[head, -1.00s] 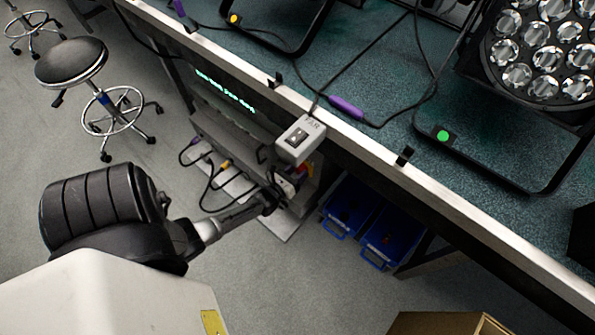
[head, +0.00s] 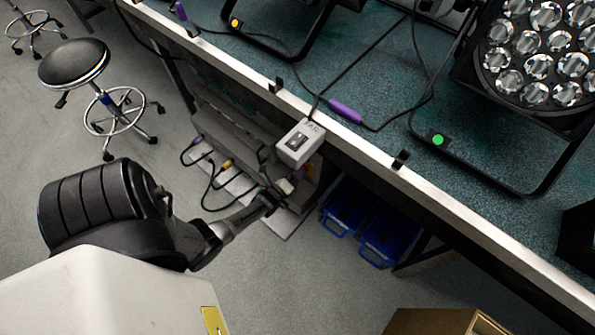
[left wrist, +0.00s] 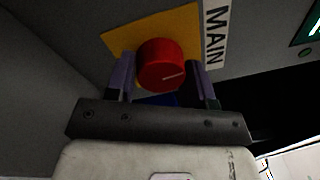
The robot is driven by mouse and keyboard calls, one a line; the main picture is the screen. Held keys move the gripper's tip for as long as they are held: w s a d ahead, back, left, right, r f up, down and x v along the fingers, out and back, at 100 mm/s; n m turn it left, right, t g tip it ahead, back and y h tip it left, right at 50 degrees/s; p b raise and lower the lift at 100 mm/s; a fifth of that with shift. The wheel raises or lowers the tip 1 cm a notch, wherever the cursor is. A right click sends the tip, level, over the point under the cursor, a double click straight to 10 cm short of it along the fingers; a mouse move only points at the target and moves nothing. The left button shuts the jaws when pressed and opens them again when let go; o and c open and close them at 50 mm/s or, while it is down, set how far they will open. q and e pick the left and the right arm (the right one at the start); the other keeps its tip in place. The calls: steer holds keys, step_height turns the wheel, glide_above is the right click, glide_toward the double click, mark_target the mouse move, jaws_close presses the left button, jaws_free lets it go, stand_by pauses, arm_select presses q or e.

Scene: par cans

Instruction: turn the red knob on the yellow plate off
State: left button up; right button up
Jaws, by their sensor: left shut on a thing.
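The red knob (left wrist: 160,65) sits on the yellow plate (left wrist: 125,38) in the left wrist view, beside a label reading MAIN (left wrist: 215,35). The white line on the knob's face points right and slightly up in that view. My left gripper (left wrist: 164,82) is shut on the red knob, one finger on each side of it. In the head view my left gripper (head: 272,197) reaches under the bench edge, and the knob and plate cannot be made out there. My right gripper is not in view.
The bench (head: 370,130) carries par lights, one large lamp (head: 540,50) at right. A grey switch box (head: 299,143) hangs at its edge above my gripper. A grey rack (head: 240,135) with cables, blue bins (head: 390,235) and a stool (head: 73,62) stand near. A cardboard box (head: 430,322) is below.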

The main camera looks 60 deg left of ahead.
arm_select(q)
steer(key=n, duration=0.3)
steer(key=shift+n, duration=0.4)
steer(key=shift+n+y, duration=0.5)
steer(key=shift+n, duration=1.8)
steer(key=o, duration=0.9)
steer(key=shift+d, duration=0.1)
steer(key=shift+p+v, duration=2.1)
steer(key=shift+v, duration=4.8)
